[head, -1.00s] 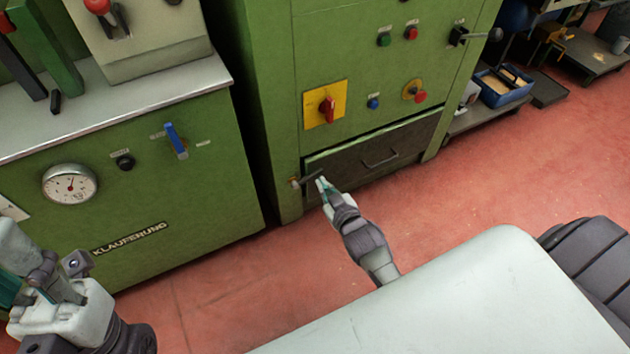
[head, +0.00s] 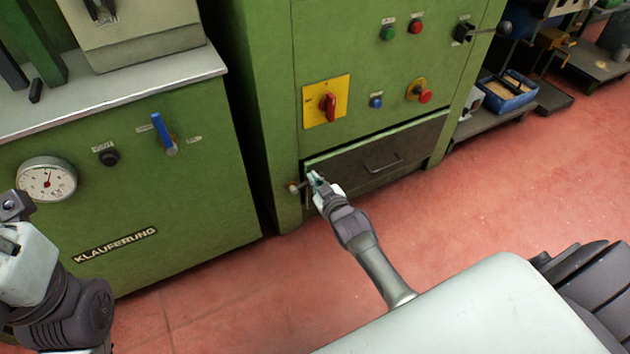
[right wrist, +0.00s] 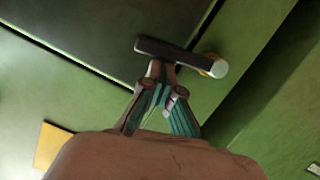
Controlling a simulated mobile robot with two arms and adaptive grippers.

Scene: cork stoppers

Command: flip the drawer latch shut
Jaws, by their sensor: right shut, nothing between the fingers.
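The drawer latch (head: 293,187) sits on the green frame at the left edge of the dark drawer front (head: 408,150). In the right wrist view its dark lever (right wrist: 163,49) runs from the pale-tipped brass pivot on the frame across the seam and over the drawer front. My right gripper (head: 314,178) is at the lever, fingers together and empty. In the right wrist view its fingertips (right wrist: 160,74) are just below the lever's middle; whether they touch it I cannot tell. My left gripper (head: 14,218) is at the left picture edge, partly cut off, its fingers not clear.
A yellow plate with a red switch (head: 327,102) and several buttons are above the drawer. A green cabinet with a gauge (head: 47,180) and a blue lever stands left. A blue bin (head: 507,93) is at right. The red floor (head: 480,205) before the drawer is clear.

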